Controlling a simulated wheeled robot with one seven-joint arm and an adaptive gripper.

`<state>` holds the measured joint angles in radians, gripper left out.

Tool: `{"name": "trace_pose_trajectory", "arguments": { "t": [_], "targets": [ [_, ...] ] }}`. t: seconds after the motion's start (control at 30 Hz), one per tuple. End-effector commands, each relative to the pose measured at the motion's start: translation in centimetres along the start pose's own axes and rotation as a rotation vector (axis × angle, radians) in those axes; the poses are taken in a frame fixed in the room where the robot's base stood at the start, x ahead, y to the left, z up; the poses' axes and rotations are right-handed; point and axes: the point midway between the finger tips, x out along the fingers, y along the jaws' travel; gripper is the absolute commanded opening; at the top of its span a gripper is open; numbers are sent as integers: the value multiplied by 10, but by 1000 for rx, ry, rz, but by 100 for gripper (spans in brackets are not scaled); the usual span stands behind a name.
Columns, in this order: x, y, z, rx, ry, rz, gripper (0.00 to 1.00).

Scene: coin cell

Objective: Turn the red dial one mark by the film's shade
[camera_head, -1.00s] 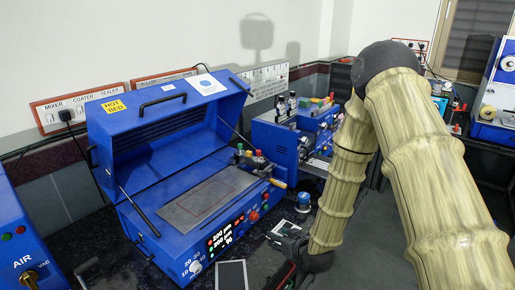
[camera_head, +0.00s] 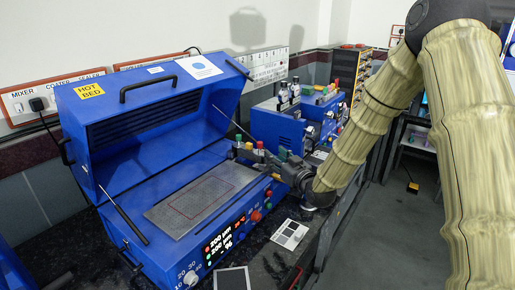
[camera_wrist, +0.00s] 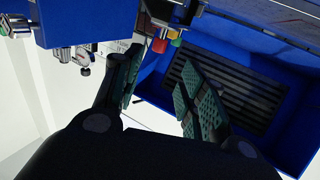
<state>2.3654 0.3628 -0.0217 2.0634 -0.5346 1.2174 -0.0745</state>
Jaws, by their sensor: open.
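A red dial (camera_head: 255,216) sits on the right part of the blue coater's (camera_head: 158,262) front panel, beside the lit readout (camera_head: 221,241). Its pointer and marks are too small to read. A grey plate (camera_head: 170,222) on the coater bed bears a thin reddish outline around the film area (camera_head: 203,192); its shade looks dark grey. A card with grey patches (camera_head: 290,234) lies on the bench in front. My gripper (camera_head: 266,166) is by the coater's right end, above and behind the dial. In the wrist view my gripper (camera_wrist: 160,60) has its teal-padded fingers apart and empty.
The coater's lid (camera_head: 150,105) stands open. Small fittings with coloured tops (camera_head: 260,146) stand close to my gripper. A white knob (camera_head: 192,278) is at the panel's lower left. A dark, pale-edged panel (camera_head: 232,280) lies in front. Another blue machine (camera_head: 277,128) stands behind.

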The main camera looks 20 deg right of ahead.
Motion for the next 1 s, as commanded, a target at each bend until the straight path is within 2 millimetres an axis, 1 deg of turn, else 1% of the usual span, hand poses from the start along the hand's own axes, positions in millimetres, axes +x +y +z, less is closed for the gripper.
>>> {"name": "trace_pose_trajectory", "arguments": {
  "t": [0.03, 0.17, 0.33, 0.47, 0.7, 0.8, 0.9, 1.0],
  "targets": [
    [0, 0, 6, -1, 3, 0, 41],
    [2, 2, 6, -2, 6, 2, 41],
    [14, 5, 4, -2, 7, 4, 41],
    [33, 6, 4, -1, 6, 6, 41],
    [73, 4, 4, -3, 6, 3, 41],
    [86, 4, 4, -2, 7, 4, 41],
    [97, 2, 4, -1, 6, 2, 41],
    [104, 2, 5, -1, 5, 2, 41]
  ]
}}
